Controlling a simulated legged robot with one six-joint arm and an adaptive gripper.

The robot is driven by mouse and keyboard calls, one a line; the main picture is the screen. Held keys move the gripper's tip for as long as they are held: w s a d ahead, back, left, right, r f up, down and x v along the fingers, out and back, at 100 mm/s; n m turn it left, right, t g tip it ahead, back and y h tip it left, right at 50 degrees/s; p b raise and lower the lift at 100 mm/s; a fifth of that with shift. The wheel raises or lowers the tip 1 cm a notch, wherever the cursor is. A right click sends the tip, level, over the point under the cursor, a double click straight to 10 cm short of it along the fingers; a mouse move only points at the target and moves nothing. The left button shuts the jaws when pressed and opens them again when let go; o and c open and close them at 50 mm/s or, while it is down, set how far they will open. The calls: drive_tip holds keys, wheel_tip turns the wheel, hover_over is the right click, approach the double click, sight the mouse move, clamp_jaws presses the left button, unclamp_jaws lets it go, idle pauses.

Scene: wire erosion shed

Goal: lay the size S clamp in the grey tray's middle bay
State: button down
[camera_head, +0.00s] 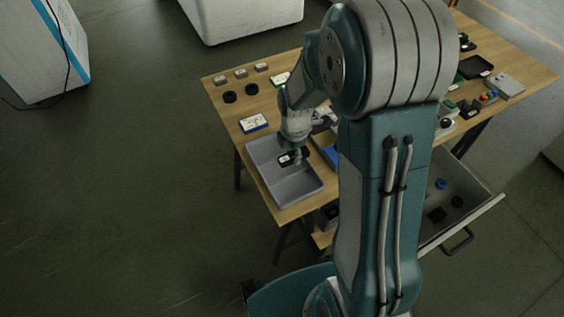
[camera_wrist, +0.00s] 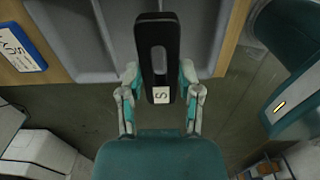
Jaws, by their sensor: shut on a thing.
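The size S clamp (camera_wrist: 159,55) is a black slotted bar with a white label reading "S". My gripper (camera_wrist: 158,82) is shut on it, one finger on each side. In the head view the dark clamp (camera_head: 286,159) is under my gripper (camera_head: 295,153), over the grey tray (camera_head: 301,193). The grey tray also shows at the top of the wrist view (camera_wrist: 65,35), with dividers between its bays. The clamp hides part of the tray there. I cannot tell its height above the tray or exactly which bay it is over.
A blue-edged card (camera_head: 254,123) lies beside the tray; black rings (camera_head: 229,97) and small grey blocks lie farther back. A blue item (camera_head: 331,155) is right of the tray. An open drawer (camera_head: 455,200) sticks out at the right. My arm hides the table's middle.

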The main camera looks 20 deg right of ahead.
hover_over(280, 168)
drive_tip(key=f, duration=0.2)
drive_tip(key=s+f, duration=0.1)
drive_tip(key=f, duration=0.1)
drive_tip(key=shift+d+f, duration=0.1)
drive_tip(key=shift+d, duration=0.1)
drive_tip(key=shift+w+d+f, duration=0.35)
drive_tip(key=shift+d+f, duration=0.05)
drive_tip(key=shift+f, duration=0.05)
drive_tip(key=shift+w+f, duration=0.2)
drive_tip(key=shift+f, duration=0.1)
wheel_tip(280, 168, down, 2)
drive_tip(key=shift+a+f, duration=0.15)
drive_tip(key=shift+f, duration=0.1)
drive_tip(key=shift+a+f, duration=0.2)
drive_tip(key=shift+a, duration=0.2)
drive_tip(key=shift+d, duration=0.1)
drive_tip(key=c, duration=0.6)
unclamp_jaws()
drive_tip(key=shift+d+f, duration=0.1)
drive_tip(key=shift+d, duration=0.2)
